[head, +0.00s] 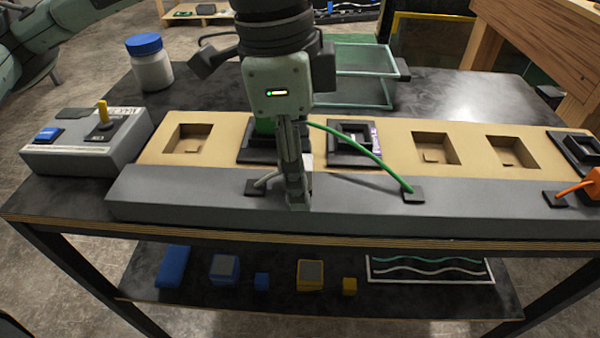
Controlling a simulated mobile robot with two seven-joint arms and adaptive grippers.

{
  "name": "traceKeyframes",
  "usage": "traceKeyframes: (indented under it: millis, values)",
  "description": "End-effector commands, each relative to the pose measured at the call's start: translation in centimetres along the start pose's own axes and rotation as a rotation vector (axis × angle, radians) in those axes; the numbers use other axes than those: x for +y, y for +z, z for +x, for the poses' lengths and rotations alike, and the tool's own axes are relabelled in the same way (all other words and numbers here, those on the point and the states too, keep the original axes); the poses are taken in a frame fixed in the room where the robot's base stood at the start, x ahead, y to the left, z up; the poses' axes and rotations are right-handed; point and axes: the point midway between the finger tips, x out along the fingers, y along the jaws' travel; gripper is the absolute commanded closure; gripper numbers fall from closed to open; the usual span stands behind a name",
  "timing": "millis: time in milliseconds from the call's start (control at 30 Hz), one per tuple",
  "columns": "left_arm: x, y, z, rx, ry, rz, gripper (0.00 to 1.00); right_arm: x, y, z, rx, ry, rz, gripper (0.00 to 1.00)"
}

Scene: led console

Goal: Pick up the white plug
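A gripper (296,195) points down in the middle of the head view, its fingertips at the grey front ledge. I take it as my left one, since arm links enter at upper left. Its fingers are seen edge-on, so the gap between them is hidden. A short whitish cable (266,180) runs from a dark clip (256,188) on the ledge to behind the fingers. The white plug itself cannot be made out; the fingers cover the cable's end. My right gripper is not in view.
A tan board (385,180) with square recesses and black sockets lies behind the ledge (450,216). A green cable (350,144) arches right of the gripper. An orange plug (592,178) is at far right. A grey control box (88,145) and a blue-lidded jar (149,62) stand left.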

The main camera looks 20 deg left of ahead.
Motion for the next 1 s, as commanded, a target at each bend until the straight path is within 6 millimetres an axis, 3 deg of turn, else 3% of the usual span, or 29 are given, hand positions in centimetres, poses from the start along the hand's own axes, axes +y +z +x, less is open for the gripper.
traceKeyframes:
  millis: [167,567,1000]
  values:
    - [0.0,0.0,0.0,0.000,0.000,0.000,0.51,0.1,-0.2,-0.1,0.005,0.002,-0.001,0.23]
    - [0.0,0.0,-0.1,0.000,-0.001,0.000,1.00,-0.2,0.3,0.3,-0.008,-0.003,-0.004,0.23]
    - [-0.1,-0.2,-1.2,0.001,-0.002,0.000,1.00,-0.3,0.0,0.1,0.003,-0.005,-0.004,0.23]
